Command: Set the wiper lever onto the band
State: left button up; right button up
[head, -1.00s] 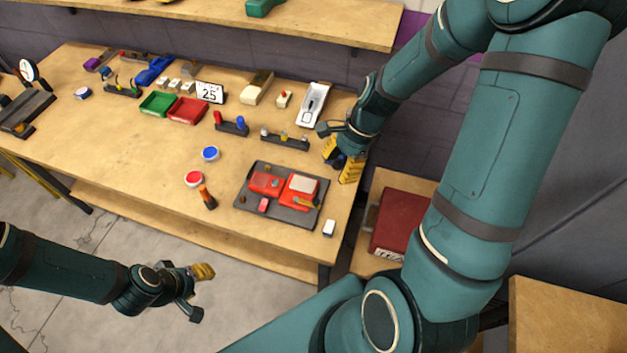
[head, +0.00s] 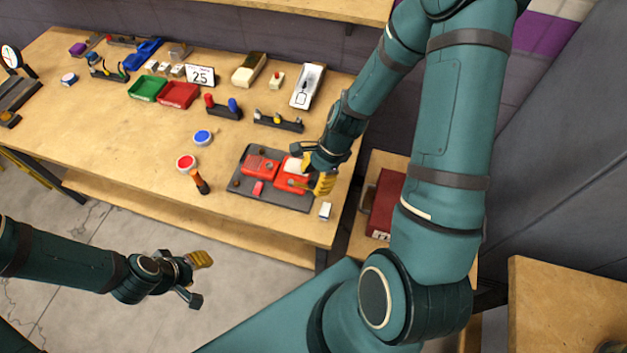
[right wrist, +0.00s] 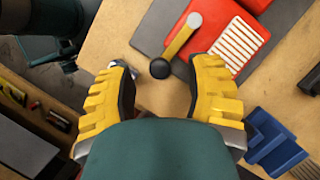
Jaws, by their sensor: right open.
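In the right wrist view, the wiper lever (right wrist: 181,42) is a yellow arm with a pale pivot and a black ball knob. The knob hangs over the edge of the dark base plate. The white striped band (right wrist: 238,46) is on the red block (right wrist: 214,27); the lever points away from it, off the stripes. My right gripper (right wrist: 163,70) is open, with the knob between and just beyond its yellow fingertips, not gripped. In the head view, my right gripper (head: 312,175) is over the right red block and hides the lever. My left gripper (head: 198,278) is open and empty, off the bench front.
The dark base plate (head: 240,190) lies near the bench's front right. A small white block (head: 325,211) and an orange-and-black handle (head: 200,182) flank it. Red (head: 187,162) and blue (head: 203,138) buttons lie to its left. Trays and switch blocks stand behind.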

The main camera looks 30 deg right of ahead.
jog(key=shift+a+f, duration=0.2)
jog(key=shift+f, duration=0.2)
grip_shut()
